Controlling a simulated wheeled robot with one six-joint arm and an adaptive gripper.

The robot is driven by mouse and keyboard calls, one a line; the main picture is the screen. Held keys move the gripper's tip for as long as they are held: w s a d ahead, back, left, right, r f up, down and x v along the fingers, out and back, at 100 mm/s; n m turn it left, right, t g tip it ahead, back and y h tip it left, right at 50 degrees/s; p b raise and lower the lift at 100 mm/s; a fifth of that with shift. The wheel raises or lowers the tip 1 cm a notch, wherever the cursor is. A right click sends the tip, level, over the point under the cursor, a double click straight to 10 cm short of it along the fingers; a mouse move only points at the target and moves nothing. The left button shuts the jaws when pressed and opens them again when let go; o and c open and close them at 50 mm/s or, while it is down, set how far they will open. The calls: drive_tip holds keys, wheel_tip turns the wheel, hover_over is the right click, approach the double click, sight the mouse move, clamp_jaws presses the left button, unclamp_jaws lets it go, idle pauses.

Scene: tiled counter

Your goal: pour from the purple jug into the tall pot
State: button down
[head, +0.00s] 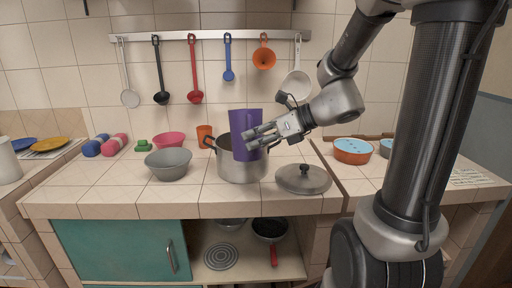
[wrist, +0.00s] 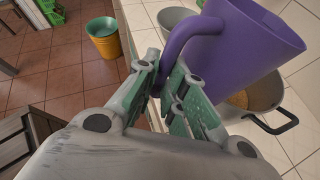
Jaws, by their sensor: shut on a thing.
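The purple jug (head: 242,122) is held nearly upright, over or just in front of the tall pot, overlapping its rim in the head view. In the wrist view the jug (wrist: 240,45) has its wide mouth toward the upper right; its contents are hidden. My gripper (head: 255,138) is shut on the jug's handle, which shows between the fingers (wrist: 170,88) in the wrist view. The tall pot (head: 236,172) is silver and stands open on the counter. In the wrist view the pot (wrist: 262,122) shows a dark handle and brownish-orange contents, partly hidden by the jug.
A grey bowl (head: 168,165) stands left of the pot, and a lid (head: 303,179) lies to its right. An orange cup (head: 205,136) is behind it. Utensils hang from a rail (head: 205,36) above. An orange pan (head: 352,151) is further right. The front left counter (head: 110,192) is clear.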

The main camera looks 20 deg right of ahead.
sight(251, 111)
drive_tip(key=w+r+m+g, duration=0.1)
drive_tip(key=w+r+g, duration=0.1)
drive_tip(key=w+r+m+g, duration=0.1)
drive_tip(key=g, duration=0.1)
drive_tip(key=shift+w+d+r+m, duration=0.15)
drive_tip(key=shift+w+d+m, duration=0.1)
drive_tip(key=shift+d+m, duration=0.05)
drive_tip(key=shift+w+d+r+m+g, duration=0.1)
drive_tip(key=shift+w+r+m+g, duration=0.1)
drive_tip(key=shift+r+m+g, duration=0.25)
drive_tip(key=shift+w+d+r+m+g, duration=0.1)
drive_tip(key=shift+w+r+m+g, duration=0.05)
drive_tip(key=shift+w+m+g, duration=0.15)
drive_tip(key=shift+w+r+g+y, duration=0.15)
drive_tip(key=shift+w+g+y, duration=0.15)
drive_tip(key=shift+g, duration=0.15)
drive_tip(key=shift+w+d+r+m+g, duration=0.1)
drive_tip(key=shift+w+m+g, duration=0.25)
drive_tip(key=shift+m, duration=0.1)
